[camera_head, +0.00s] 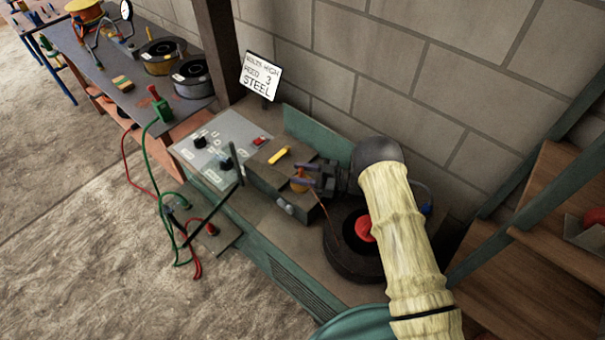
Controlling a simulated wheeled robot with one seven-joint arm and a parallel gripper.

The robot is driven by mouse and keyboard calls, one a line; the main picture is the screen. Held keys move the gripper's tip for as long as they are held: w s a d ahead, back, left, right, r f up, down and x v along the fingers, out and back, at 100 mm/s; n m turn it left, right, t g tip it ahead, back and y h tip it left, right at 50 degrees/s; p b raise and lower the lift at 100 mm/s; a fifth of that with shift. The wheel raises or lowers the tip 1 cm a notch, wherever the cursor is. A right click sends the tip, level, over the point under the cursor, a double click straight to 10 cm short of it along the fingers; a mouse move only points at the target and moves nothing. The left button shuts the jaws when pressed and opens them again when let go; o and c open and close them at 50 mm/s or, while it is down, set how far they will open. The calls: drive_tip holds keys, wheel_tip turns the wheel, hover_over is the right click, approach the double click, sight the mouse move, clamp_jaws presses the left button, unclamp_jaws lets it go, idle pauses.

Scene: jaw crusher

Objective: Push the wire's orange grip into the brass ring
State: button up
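My gripper (306,174) reaches left over the brown machine block (268,172) on the bench. Its two dark fingers lie at a small orange piece (299,186), which looks like the wire's grip. The fingers partly cover it, and I cannot tell whether they are closed on it. A thin copper-coloured wire (328,217) runs from near this piece down toward the dark spool (350,262) with a red hub. I cannot make out the brass ring separately; it may be hidden by the fingers or too small to see.
A yellow bar (278,155) lies on the block. A grey control panel (217,147) with black knobs is to its left. A dark rod (217,207) slants in front. A sign (260,75) stands behind. Wooden steps (560,250) are at right; the wall (400,75) is close behind.

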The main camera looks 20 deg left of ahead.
wheel_tip(320, 180, up, 10)
drive_tip(key=shift+f+b, duration=0.15)
drive_tip(key=shift+b, duration=0.95)
